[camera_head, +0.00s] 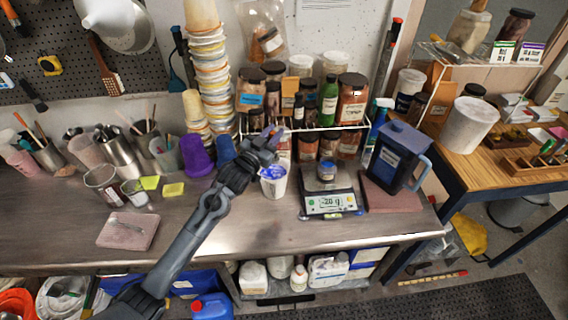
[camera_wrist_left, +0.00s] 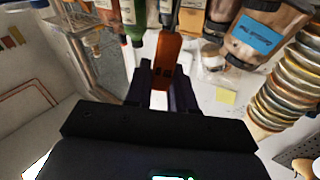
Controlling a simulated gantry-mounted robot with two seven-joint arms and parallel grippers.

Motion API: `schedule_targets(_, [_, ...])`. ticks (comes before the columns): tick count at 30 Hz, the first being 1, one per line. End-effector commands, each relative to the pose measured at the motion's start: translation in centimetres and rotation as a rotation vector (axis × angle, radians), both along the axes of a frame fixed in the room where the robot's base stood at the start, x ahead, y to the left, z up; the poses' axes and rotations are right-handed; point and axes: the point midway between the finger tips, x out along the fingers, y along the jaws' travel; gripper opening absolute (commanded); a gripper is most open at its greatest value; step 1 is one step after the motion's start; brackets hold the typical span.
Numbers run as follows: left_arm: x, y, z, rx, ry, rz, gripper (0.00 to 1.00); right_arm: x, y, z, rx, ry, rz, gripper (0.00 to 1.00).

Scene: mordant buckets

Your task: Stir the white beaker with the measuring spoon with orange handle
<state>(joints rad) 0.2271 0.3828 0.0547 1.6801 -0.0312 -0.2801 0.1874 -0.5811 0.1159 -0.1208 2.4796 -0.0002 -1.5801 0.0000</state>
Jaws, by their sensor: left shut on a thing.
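My left gripper (camera_head: 268,146) reaches in from the lower left, above and just behind the white beaker. In the left wrist view the gripper (camera_wrist_left: 166,95) is shut on the orange handle of the measuring spoon (camera_wrist_left: 167,60). The spoon's bowl cannot be made out. The white beaker (camera_head: 274,189) stands upright on the metal bench, left of the scale, with blue contents showing at its open top. Whether the spoon reaches into it cannot be told. My right gripper is not in view.
A scale (camera_head: 331,204) with a small jar on it stands right of the beaker. A blue pitcher (camera_head: 397,158) is further right. A rack of jars and bottles (camera_head: 312,127) is close behind; purple and blue cups (camera_head: 197,156) stand left.

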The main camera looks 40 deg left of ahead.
Motion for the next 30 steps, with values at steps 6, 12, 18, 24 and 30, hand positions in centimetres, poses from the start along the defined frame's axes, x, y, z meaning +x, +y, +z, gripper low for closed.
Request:
schedule_targets(6, [0.8, 1.9, 0.6, 0.001, -0.009, 0.02, 0.0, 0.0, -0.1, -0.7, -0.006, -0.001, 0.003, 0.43])
schedule_targets(12, [0.7, 1.6, -0.6, 0.0, -0.009, 0.02, 0.0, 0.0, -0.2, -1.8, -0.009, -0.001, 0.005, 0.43])
schedule_targets(18, [0.5, 0.9, -2.4, 0.0, -0.009, 0.02, 0.0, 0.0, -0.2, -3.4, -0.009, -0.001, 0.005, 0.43])
schedule_targets(24, [0.2, 0.3, -4.3, 0.001, -0.009, 0.019, 0.0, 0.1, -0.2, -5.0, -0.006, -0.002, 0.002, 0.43])
schedule_targets(30, [0.4, 0.7, -6.0, 0.001, -0.009, 0.02, 0.0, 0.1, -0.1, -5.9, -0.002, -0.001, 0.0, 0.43])
